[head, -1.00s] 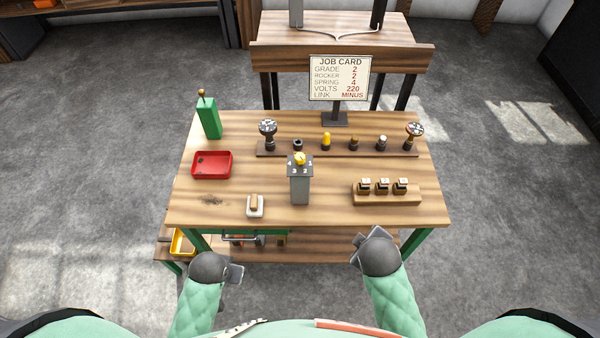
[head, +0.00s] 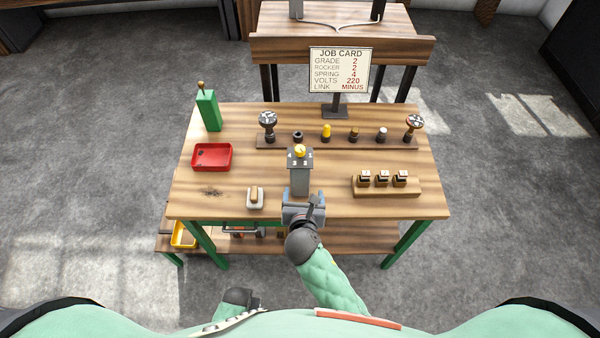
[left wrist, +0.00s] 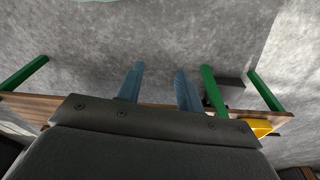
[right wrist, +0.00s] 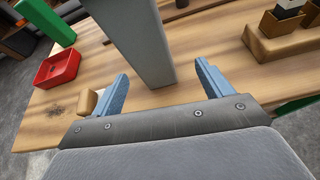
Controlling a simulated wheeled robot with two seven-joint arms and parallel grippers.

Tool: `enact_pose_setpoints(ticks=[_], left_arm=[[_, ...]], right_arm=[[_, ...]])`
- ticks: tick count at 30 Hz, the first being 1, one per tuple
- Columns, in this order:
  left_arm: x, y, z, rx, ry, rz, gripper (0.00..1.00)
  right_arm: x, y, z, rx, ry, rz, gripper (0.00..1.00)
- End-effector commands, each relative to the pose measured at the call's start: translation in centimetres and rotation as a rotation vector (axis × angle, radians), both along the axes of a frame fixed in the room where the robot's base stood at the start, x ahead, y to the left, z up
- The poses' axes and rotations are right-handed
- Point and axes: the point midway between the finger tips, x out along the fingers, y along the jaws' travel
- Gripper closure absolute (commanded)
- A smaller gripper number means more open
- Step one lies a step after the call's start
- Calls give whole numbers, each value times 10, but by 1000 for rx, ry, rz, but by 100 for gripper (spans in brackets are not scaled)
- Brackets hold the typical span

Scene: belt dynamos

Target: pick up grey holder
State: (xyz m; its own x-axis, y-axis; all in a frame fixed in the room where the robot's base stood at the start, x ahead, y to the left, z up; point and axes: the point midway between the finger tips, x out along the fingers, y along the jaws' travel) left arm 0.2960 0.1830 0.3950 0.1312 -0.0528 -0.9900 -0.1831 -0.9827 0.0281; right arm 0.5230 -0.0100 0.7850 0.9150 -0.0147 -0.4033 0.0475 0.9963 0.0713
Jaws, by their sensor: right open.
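A grey upright block (head: 301,180) with a yellow knob and numbers on its sloped top stands near the table's middle; its side shows in the right wrist view (right wrist: 140,35). A small pale grey holder-like piece (head: 255,203) with a tan block in it lies to its left. My right gripper (head: 303,203) is open at the front of the upright block. In the right wrist view its two fingers are apart, with the block beyond and between them; contact cannot be told. My left gripper (left wrist: 160,75) is open and empty, low before the table.
A red tray (head: 212,157) and a green box (head: 208,111) are at the left. A wooden rack (head: 388,193) with several small parts is at the right. A strip of knobs (head: 340,144) runs behind the grey block, before the job card (head: 338,70).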

Motion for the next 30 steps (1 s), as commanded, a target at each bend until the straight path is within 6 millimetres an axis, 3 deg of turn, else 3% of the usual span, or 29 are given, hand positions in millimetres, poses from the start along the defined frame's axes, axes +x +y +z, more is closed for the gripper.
enact_pose_setpoints(ticks=[7,17,30], left_arm=[[-6,1,-13,1,3,-1,64],[-9,6,-31,7,-9,-4,64],[-21,18,-70,18,-32,-12,64]], right_arm=[[8,9,-1,-76,-23,49,22],[33,9,-10,-74,-21,47,22],[73,10,-26,-73,-22,46,22]])
